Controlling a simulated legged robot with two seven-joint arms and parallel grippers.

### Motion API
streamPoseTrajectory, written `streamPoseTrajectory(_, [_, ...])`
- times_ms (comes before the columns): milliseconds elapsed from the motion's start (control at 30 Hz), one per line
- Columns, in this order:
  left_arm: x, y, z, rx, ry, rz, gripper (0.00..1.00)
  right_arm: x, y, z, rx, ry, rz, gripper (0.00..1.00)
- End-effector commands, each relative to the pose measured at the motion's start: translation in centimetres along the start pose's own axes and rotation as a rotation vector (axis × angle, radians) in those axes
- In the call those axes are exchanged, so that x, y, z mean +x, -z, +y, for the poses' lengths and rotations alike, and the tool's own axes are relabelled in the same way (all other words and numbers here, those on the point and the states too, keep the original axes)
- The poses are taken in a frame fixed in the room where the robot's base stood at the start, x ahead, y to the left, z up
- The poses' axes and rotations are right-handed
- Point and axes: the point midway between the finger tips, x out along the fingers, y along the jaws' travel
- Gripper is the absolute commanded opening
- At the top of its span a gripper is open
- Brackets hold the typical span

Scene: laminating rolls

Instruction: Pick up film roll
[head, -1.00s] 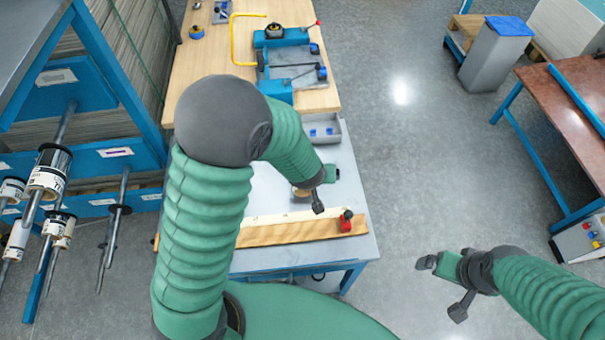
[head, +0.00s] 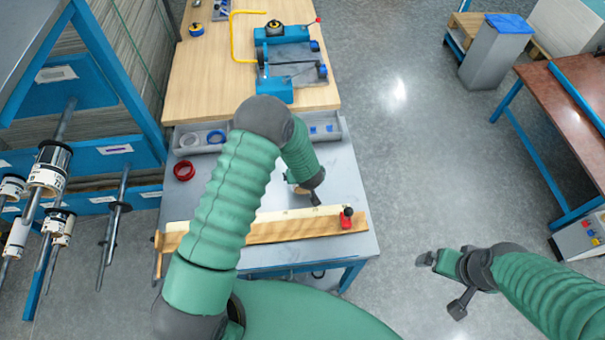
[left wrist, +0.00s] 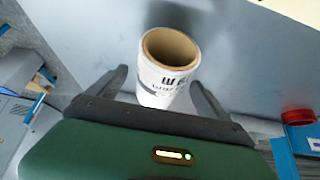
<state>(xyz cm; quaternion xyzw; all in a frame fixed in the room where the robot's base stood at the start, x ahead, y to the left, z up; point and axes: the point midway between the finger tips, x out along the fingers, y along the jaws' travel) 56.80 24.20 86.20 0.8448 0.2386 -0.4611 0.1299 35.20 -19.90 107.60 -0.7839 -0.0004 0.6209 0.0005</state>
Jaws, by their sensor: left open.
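The film roll (left wrist: 165,82) is a white printed roll with a brown cardboard core, standing on the grey table in the left wrist view. My left gripper (left wrist: 159,78) is open, with one finger on each side of the roll. I cannot tell whether the fingers touch it. In the head view, the left gripper (head: 312,197) is low over the grey table behind the wooden strip, and only a small tan part of the roll (head: 300,189) shows. My right gripper (head: 443,285) hangs at the right over the floor, away from the table; its jaw opening is unclear.
A wooden strip (head: 270,232) with a red-knobbed piece (head: 346,218) runs along the front of the grey table (head: 345,178). A red ring (head: 184,171) lies at its left. Grey bins (head: 200,138) line its back. Rolls hang on a rack (head: 130,152) at left.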

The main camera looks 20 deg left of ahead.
Motion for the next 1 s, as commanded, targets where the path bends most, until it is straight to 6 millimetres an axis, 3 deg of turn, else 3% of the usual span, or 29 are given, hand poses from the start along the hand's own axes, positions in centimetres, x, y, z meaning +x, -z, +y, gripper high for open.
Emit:
streamPoseTrajectory(133, [2.1,0.0,0.0,-0.001,0.001,-0.001,0.89,-0.4,0.1,0.0,0.0,0.0,0.0,0.97])
streamPoseTrajectory(367, [2.4,0.0,0.0,0.0,0.0,0.0,0.89,-0.3,0.1,0.0,0.0,0.0,0.0,0.97])
streamPoseTrajectory(900, [2.4,0.0,0.0,0.001,0.0,0.0,0.19,-0.3,0.1,0.0,0.0,0.0,0.0,0.97])
streamPoseTrajectory(1000, [2.4,0.1,0.0,0.001,0.0,0.001,0.17,-0.3,0.1,0.0,0.0,0.0,0.0,0.97])
